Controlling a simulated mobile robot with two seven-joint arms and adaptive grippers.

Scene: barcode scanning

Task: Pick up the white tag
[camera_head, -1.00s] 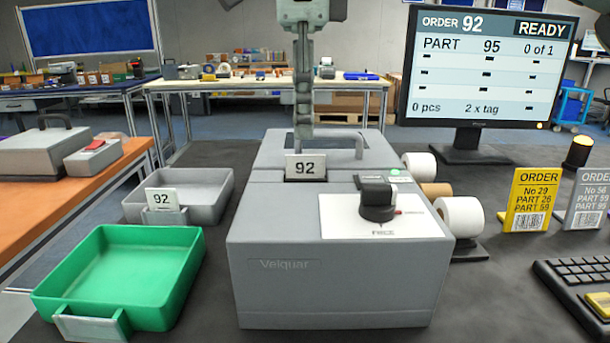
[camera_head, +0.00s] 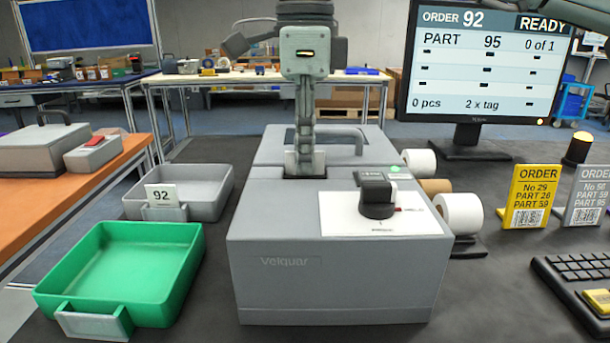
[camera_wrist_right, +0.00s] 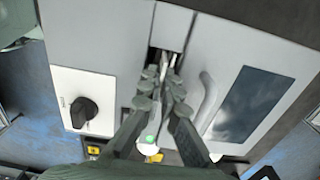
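The white tag (camera_head: 290,164) stands in the slot on top of the grey printer (camera_head: 335,265). Its middle and printed number are hidden behind my right gripper's fingers in the head view; only pale side edges show. My right gripper (camera_head: 305,172) points straight down at the slot, around or against the tag. In the right wrist view the gripper's fingertips (camera_wrist_right: 162,72) lie close together over the slot, with a thin pale edge between them. I cannot tell whether they press on the tag. My left gripper is not in view.
A green tray (camera_head: 128,268) stands at the front left. Behind it is a grey tray (camera_head: 205,188) with a "92" label. A black knob (camera_head: 377,196) sits on the printer top. White rolls (camera_head: 460,214), order cards and a keyboard (camera_head: 580,275) are to the right.

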